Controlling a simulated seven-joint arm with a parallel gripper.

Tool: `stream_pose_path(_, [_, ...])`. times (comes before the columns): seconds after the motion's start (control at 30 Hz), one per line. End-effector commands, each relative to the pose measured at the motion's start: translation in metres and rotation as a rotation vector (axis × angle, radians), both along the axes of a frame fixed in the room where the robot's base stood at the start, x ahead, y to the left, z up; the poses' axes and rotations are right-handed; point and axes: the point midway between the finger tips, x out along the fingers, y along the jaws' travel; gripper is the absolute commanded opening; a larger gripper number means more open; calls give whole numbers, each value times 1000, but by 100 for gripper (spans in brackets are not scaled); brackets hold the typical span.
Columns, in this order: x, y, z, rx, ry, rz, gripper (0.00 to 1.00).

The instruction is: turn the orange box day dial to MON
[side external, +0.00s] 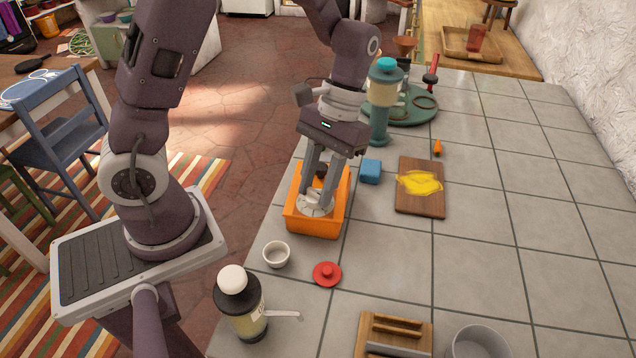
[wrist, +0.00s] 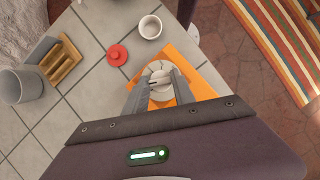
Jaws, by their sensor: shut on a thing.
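The orange box (side external: 301,222) sits on the tiled counter near its left edge. It also shows in the wrist view (wrist: 203,81). A pale grey round dial (side external: 313,206) is on the box; it also shows in the wrist view (wrist: 158,75). My gripper (side external: 316,200) points down at the box and is shut on the dial, with a finger on either side. It also shows in the wrist view (wrist: 152,92). No day lettering is legible, so I cannot tell which day the dial points to. A dark knob (side external: 321,171) shows behind my fingers.
A white cup (side external: 277,254), a red lid (side external: 327,273) and a pump bottle (side external: 240,305) stand in front of the box. A blue block (side external: 371,171) and a wooden board (side external: 408,205) with yellow stuff are to the right.

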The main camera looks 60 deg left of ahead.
Motion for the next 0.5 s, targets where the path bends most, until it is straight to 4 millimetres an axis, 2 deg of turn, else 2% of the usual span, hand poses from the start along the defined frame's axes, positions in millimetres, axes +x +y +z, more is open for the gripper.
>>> stream_pose_path(0.5, [-1, 2, 0, 0, -1, 259, 0])
